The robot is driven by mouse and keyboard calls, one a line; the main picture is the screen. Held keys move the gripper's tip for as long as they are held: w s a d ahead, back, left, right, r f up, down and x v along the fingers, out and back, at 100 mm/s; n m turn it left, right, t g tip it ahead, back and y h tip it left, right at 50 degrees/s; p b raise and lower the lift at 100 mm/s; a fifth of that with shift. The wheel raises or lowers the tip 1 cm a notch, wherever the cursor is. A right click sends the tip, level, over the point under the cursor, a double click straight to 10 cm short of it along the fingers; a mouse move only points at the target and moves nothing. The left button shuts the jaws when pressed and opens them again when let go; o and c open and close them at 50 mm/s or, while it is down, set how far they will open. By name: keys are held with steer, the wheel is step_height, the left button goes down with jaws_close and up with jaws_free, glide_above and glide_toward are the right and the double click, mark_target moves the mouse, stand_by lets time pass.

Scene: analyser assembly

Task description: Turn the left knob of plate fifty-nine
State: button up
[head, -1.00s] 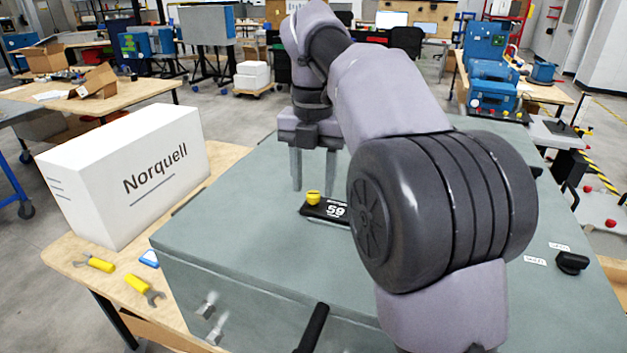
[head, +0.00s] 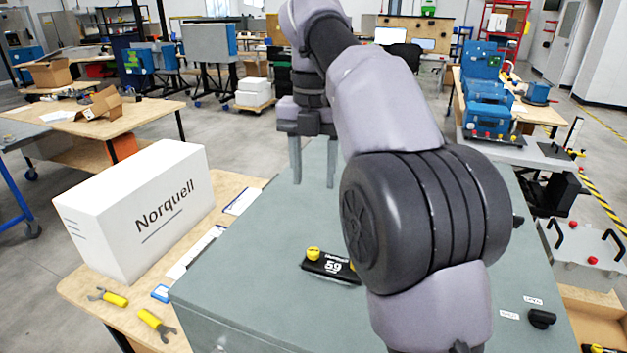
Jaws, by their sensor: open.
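Plate fifty-nine (head: 331,268) is a small black plate with a white "59" on the top of a grey-green cabinet (head: 250,250). Its left knob (head: 313,253) is yellow and round and stands at the plate's left end. A second bit of yellow (head: 352,266) shows at its right end, mostly hidden behind my arm. My gripper (head: 313,182) points down with two grey fingers apart and nothing between them. It is beyond the plate, above or near the cabinet's far part, and does not touch the knob.
A white "Norquell" box (head: 140,210) stands on the wooden table left of the cabinet, with yellow-handled tools (head: 155,322) in front. A black knob (head: 541,318) with small labels sits at the cabinet's right front. My arm covers the cabinet's middle right.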

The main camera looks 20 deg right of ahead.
mark_target(313, 250)
step_height(313, 250, down, 18)
steer(key=m+p, duration=1.8)
steer(key=m, duration=0.8)
steer(key=shift+a+r, duration=0.1)
